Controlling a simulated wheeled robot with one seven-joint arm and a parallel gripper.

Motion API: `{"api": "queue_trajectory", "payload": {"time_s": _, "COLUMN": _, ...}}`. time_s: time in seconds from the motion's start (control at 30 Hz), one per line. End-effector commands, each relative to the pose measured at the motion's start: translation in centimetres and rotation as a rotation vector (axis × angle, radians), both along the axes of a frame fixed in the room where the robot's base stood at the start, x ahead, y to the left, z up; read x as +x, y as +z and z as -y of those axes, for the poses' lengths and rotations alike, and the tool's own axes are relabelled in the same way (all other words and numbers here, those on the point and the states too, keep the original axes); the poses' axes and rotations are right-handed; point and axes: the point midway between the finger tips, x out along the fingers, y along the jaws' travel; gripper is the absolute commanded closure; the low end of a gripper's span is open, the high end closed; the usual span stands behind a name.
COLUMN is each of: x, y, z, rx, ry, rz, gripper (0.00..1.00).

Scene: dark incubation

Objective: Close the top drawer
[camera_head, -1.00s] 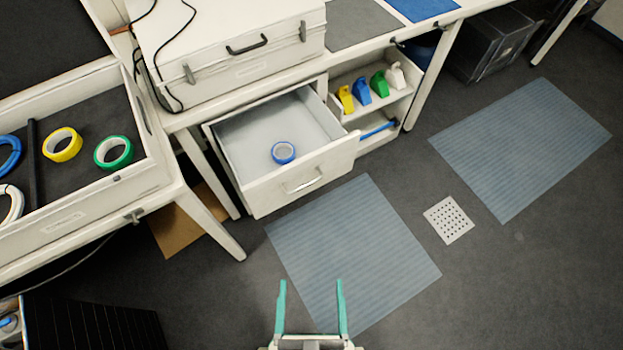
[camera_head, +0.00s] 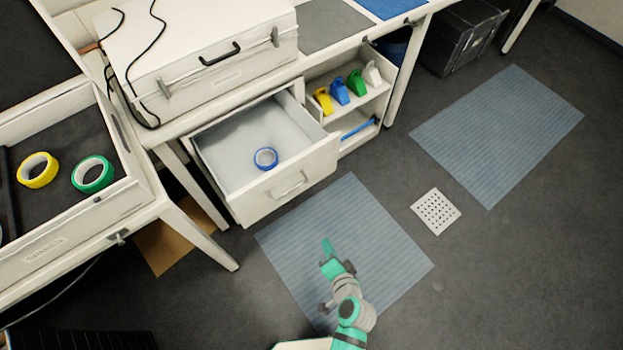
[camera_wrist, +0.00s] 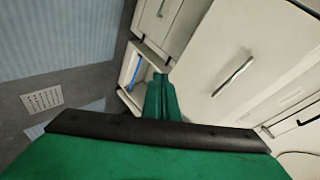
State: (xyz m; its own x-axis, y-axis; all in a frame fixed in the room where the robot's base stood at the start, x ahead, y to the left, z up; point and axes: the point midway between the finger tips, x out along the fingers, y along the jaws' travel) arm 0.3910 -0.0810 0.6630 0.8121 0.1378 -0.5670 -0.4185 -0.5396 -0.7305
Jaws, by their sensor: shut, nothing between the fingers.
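The top drawer (camera_head: 290,185) stands pulled out from the white bench, with a blue tape roll (camera_head: 265,158) inside. Its front panel carries a grey bar handle (camera_head: 288,184). In the wrist view the drawer front (camera_wrist: 262,50) fills the right side, with its handle (camera_wrist: 232,76) slanting across it. My gripper (camera_head: 328,247) is in front of the drawer, over the blue mat, apart from the drawer front. Its green fingers are together and empty; they also show in the wrist view (camera_wrist: 160,97).
Right of the drawer, an open shelf (camera_head: 352,112) holds several coloured bottles. A table with a tray of tape rolls (camera_head: 65,185) stands at left. The blue mat (camera_head: 390,240) and floor in front are clear.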

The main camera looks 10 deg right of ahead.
Motion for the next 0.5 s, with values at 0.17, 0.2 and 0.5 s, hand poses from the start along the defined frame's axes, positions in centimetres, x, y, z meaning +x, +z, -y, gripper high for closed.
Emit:
{"api": "queue_trajectory", "payload": {"time_s": 0.17, "x": 5.2, "y": 1.9, "z": 1.6, "rx": 0.232, "ry": 0.022, "rz": 0.038, "gripper": 1.00}}
{"api": "queue_trajectory", "payload": {"time_s": 0.2, "x": 6.1, "y": 2.6, "z": 1.9, "rx": 0.280, "ry": 0.034, "rz": 0.048, "gripper": 1.00}}
{"api": "queue_trajectory", "payload": {"time_s": 0.5, "x": 9.8, "y": 7.2, "z": 3.7, "rx": 0.489, "ry": 0.124, "rz": 0.121, "gripper": 1.00}}
